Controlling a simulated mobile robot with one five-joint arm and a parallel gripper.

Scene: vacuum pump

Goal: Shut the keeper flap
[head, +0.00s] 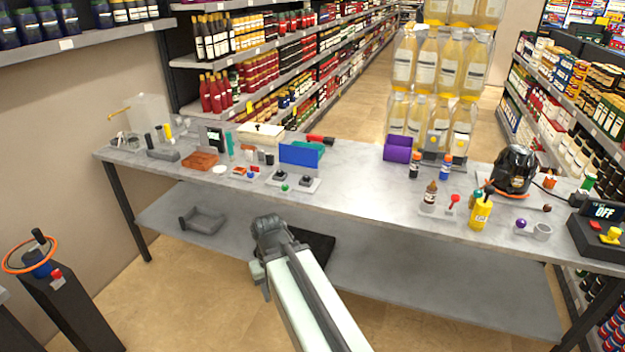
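No part is plainly marked as the keeper flap. A blue upright panel (299,155) stands at the back of a small grey unit with two black knobs (293,181), left of the middle of the table; I cannot tell if it is the flap. A black rounded machine (514,168) stands at the right on an orange-edged base; it may be the pump. My arm reaches up from the bottom, and my gripper (268,238) is at its end, in front of the table's front edge and apart from everything on it. Its fingers are not clear.
The long grey table (345,185) is crowded at left and right, with clearer room in its middle. A box reading OFF (603,212) is at the right end. A dark pedestal (68,308) stands at left.

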